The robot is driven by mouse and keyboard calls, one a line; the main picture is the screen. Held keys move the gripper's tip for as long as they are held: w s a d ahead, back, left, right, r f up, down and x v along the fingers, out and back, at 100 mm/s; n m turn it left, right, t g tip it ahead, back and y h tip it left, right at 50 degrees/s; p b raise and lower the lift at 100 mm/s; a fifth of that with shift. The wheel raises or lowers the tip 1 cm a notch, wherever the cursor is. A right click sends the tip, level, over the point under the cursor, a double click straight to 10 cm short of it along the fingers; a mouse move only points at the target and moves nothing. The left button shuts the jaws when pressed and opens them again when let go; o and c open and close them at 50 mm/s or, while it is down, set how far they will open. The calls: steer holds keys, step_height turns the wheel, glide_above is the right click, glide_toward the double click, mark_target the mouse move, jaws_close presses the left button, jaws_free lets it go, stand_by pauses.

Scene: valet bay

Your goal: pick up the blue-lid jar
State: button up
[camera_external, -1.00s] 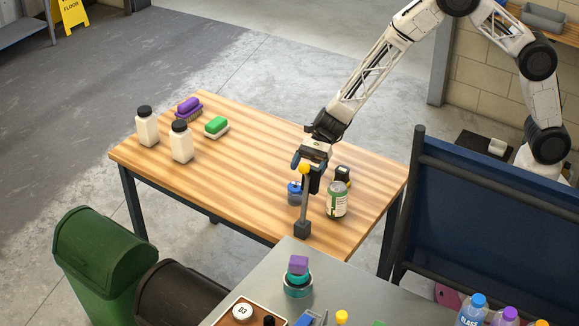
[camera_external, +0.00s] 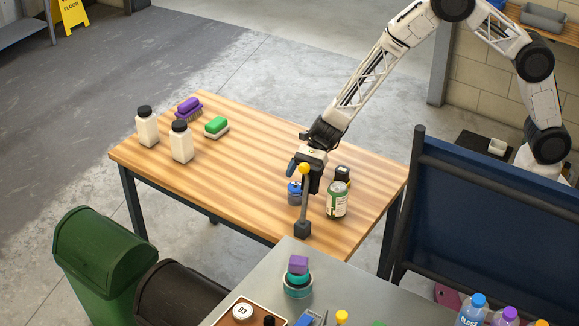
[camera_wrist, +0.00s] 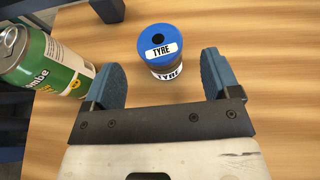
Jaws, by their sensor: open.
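The blue-lid jar (camera_wrist: 161,48) stands upright on the wooden table in the wrist view, with "TYRE" labels on its lid and side. It lies just beyond my gripper (camera_wrist: 160,80), roughly centred between the two blue-grey fingers, which are open and empty. In the external view the jar (camera_external: 294,192) shows at the table's near right part, partly hidden behind a grey post with a yellow ball. My gripper (camera_external: 303,178) is right by it there; its fingertips are largely hidden.
A green-and-white can (camera_wrist: 45,62) stands close left of the jar in the wrist view. In the external view, a dark-topped jar (camera_external: 342,176) stands behind the can, and the post (camera_external: 304,200) stands in front. The table's middle (camera_external: 245,165) is clear.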

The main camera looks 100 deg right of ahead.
mark_target(296, 186)
steer(key=shift+a, duration=0.1)
steer(key=shift+x, duration=2.55)
steer(key=c, duration=1)
